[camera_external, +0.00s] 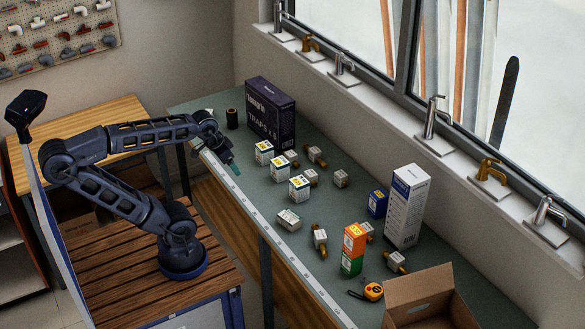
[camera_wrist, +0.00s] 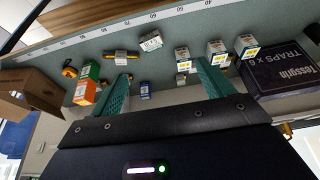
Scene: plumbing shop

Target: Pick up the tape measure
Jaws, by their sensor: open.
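The tape measure (camera_external: 373,291) is a small orange-yellow and black case lying on the green bench top, near the open cardboard box at the bottom right. It also shows in the wrist view (camera_wrist: 69,72), small, at the left beside the green and orange boxes. My gripper (camera_external: 233,167) is above the bench's front edge near the far end, well apart from the tape measure. In the wrist view its two teal fingers (camera_wrist: 163,78) are spread apart with nothing between them. My gripper is open and empty.
An orange box over a green box (camera_external: 353,249) stands just behind the tape measure. The cardboard box (camera_external: 421,283) is close on its right. A tall white box (camera_external: 407,207), several small cartons and brass fittings, and a dark box (camera_external: 271,113) occupy the bench.

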